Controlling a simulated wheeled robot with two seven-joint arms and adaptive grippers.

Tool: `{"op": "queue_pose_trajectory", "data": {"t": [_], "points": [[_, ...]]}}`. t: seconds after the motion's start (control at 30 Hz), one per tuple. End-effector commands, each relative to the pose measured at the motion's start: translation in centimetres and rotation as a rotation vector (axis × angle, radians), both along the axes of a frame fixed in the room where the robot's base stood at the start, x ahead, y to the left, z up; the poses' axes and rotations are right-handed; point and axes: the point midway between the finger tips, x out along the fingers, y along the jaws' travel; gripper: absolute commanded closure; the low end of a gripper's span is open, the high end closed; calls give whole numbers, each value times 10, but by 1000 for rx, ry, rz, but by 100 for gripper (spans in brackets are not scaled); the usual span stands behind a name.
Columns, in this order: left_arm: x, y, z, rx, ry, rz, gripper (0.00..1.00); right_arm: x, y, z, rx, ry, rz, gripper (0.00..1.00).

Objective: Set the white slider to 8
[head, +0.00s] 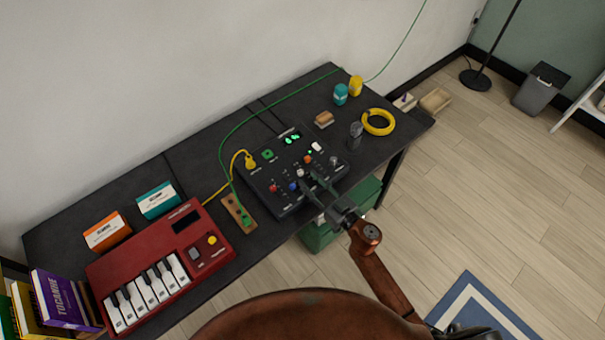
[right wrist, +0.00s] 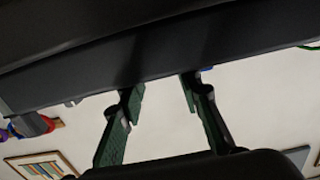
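The black control panel (head: 262,186) lies on the dark table, with small coloured controls and a green-lit display (head: 291,140) too small to read. Two white caps show on it: a small one (head: 300,172) between an orange and a blue cap, and a blockier one (head: 317,147) further back. I cannot tell for sure which is the white slider, and its scale is unreadable. My right gripper (head: 311,179) is open over the panel's front part, its fingertips close to the small white cap; contact is unclear. In the right wrist view its fingers (right wrist: 160,92) are apart with nothing visible between them. My left gripper is out of view.
A red keyboard (head: 218,233) and a small wooden board (head: 232,206) lie left of the panel. Green and yellow cables run behind and beside it. A dark upright object (head: 355,134), a yellow ring (head: 367,130) and a brush-like block (head: 324,119) stand to its right.

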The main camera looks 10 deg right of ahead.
Motion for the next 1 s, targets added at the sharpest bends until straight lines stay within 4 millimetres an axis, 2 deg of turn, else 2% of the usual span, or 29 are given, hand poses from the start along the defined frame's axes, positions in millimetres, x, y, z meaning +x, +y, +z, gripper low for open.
{"op": "queue_pose_trajectory", "data": {"t": [0.03,0.2,0.4,0.83,0.93,1.0], "points": [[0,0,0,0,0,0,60,-11,-6,-1,0,2,0,68],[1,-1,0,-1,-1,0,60,-38,-21,-1,1,2,1,68],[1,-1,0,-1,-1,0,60,-54,-30,0,0,0,1,68],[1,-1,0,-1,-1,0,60,-56,-35,1,1,0,-11,70],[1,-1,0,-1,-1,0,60,-54,-50,4,0,0,-70,70],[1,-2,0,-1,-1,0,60,-53,-73,6,-5,9,-159,70]]}}
